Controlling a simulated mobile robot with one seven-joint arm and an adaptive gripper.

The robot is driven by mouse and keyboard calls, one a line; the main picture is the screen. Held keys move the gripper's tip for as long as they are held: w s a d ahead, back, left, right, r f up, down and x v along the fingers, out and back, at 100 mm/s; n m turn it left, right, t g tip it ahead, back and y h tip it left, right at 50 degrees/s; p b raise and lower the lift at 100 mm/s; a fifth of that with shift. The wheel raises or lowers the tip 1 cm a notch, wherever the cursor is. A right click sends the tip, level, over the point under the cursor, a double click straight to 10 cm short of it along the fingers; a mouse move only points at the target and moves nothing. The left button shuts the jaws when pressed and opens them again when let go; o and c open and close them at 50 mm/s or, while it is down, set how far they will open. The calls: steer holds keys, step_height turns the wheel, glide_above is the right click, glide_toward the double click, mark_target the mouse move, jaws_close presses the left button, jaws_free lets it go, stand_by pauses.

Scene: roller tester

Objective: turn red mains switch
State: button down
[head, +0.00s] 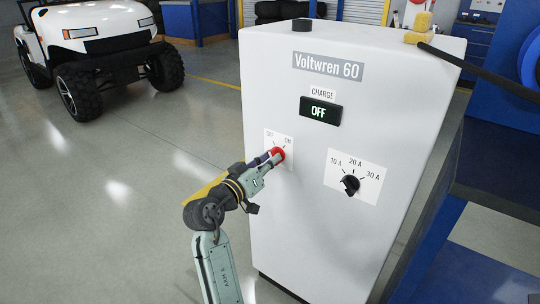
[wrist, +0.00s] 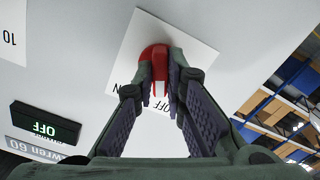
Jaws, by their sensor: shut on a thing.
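The red mains switch (head: 277,155) sits on a white OFF/ON label (head: 270,140) on the front of the white Voltwren 60 charger cabinet (head: 330,225). My gripper (head: 271,160) reaches it from the lower left. In the wrist view the red switch (wrist: 155,56) shows between the two fingertips, and my gripper (wrist: 161,78) is shut on it. The fingers hide much of the switch and part of the label, so its exact pointing angle is hard to tell. The charge display (head: 321,111) reads OFF in green.
A black amperage knob (head: 350,184) with 10, 20 and 30 A marks is to the right. A black cable (head: 480,72) runs off the cabinet top. Blue shelving (head: 500,165) stands close at right. A white cart (head: 95,45) is behind left, with open floor between.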

steer(key=shift+n, duration=0.5)
steer(key=c, duration=1.6)
jaws_free()
steer(key=shift+c, duration=0.2)
steer(key=shift+r, duration=0.1)
step_height(320, 180, up, 10)
steer(key=shift+f, duration=0.1)
